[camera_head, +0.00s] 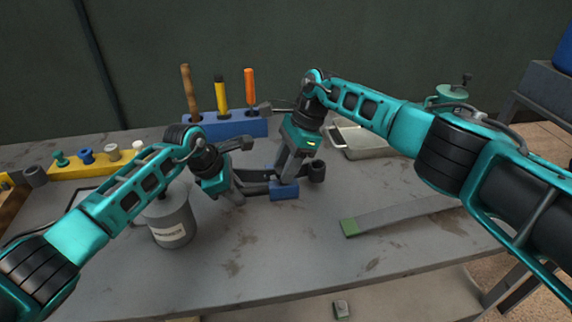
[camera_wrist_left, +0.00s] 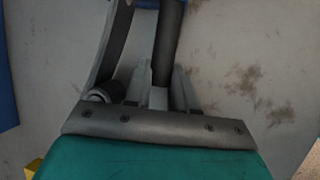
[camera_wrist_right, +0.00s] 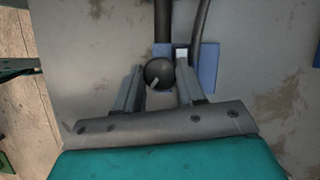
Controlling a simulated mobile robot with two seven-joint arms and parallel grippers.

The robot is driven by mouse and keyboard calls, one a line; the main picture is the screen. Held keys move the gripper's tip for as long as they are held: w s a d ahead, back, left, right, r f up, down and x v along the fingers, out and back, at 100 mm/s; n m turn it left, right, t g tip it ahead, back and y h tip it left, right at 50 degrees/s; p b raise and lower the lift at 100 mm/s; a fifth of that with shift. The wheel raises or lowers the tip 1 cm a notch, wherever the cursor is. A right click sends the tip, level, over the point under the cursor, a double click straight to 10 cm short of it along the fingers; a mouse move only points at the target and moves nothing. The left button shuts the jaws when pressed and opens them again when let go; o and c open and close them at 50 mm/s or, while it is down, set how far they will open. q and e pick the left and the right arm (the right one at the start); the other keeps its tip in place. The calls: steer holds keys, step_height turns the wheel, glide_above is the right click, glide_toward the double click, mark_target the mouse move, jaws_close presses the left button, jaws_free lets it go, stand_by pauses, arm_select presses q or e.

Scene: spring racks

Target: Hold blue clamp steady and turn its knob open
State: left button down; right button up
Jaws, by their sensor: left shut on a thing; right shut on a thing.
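The blue clamp has a blue block (camera_head: 284,191) with dark bars and lies on the grey table. My left gripper (camera_head: 236,191) is shut on a dark straight bar of the clamp, which runs between its fingers in the left wrist view (camera_wrist_left: 166,55). A curved grey arm (camera_wrist_left: 110,45) of the clamp runs beside that bar. My right gripper (camera_head: 291,172) reaches down from above, shut on the clamp's round black knob (camera_wrist_right: 158,73). The knob has a pale pointer mark towards its lower left. The blue block also shows beyond the knob (camera_wrist_right: 208,66).
A blue rack (camera_head: 235,127) with several handled tools and a yellow rack (camera_head: 95,166) stand behind. A metal tray (camera_head: 362,141) is at back right. A green-ended grey bar (camera_head: 400,212) lies right; the front table is clear.

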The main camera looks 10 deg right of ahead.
steer(key=shift+n, duration=0.5)
steer(key=o, duration=1)
steer(key=shift+o, duration=0.2)
steer(key=v, duration=1.2)
steer(key=shift+w, duration=0.3)
